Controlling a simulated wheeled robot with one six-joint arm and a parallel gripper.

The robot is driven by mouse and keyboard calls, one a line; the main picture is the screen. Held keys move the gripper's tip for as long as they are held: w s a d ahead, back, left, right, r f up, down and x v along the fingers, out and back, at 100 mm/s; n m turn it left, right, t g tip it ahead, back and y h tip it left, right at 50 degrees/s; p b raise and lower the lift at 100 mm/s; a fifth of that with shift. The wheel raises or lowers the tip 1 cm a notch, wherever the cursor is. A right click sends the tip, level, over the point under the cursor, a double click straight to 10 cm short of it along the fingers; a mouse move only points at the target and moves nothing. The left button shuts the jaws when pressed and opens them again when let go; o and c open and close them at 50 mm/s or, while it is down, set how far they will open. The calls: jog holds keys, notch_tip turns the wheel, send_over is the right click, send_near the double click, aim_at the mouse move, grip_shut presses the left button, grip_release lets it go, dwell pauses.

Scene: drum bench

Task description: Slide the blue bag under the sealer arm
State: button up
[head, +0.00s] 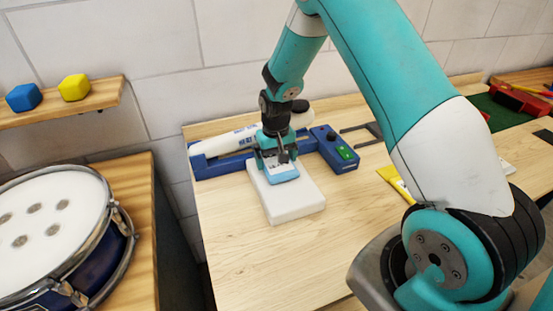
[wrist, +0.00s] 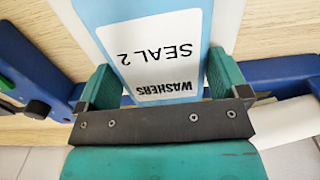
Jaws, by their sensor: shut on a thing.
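The blue bag (head: 284,176) carries a white label reading "WASHERS SEAL 2" and lies on a white block (head: 296,205) in front of the sealer. In the wrist view the bag (wrist: 222,22) runs between the fingers. My gripper (head: 279,158) is shut on the bag, one finger at each side; it also shows in the wrist view (wrist: 162,82). The sealer has a blue base (head: 210,168) and a white lettered sealer arm (head: 230,139). The sealer arm also shows at the right of the wrist view (wrist: 287,122). My gripper hides the sealer's middle.
The sealer's blue control box (head: 337,150), with a green switch, stands right of the gripper. A yellow packet (head: 394,181) lies farther right, partly behind my arm. A drum (head: 55,230) and a shelf (head: 60,104) with two blocks are at left. The bench front is clear.

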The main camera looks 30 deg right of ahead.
jog(key=o, duration=0.6)
notch_tip(320, 180, up, 18)
jog(key=b, duration=0.2)
jog(key=shift+f+b, duration=0.25)
jog(key=shift+b, duration=0.15)
jog(key=s+a+r+n+y, duration=0.1)
jog(key=s+a+n, duration=0.2)
jog(key=s+a, duration=0.3)
jog(key=s+a+r+n+y, duration=0.1)
jog(key=s+a, duration=0.5)
jog(key=s, duration=0.6)
jog(key=s+a+r+n+y, duration=0.2)
jog(key=s+a+n, duration=0.3)
jog(key=s, duration=0.5)
jog(key=shift+a+r, duration=0.55)
jog(key=shift+a, duration=0.15)
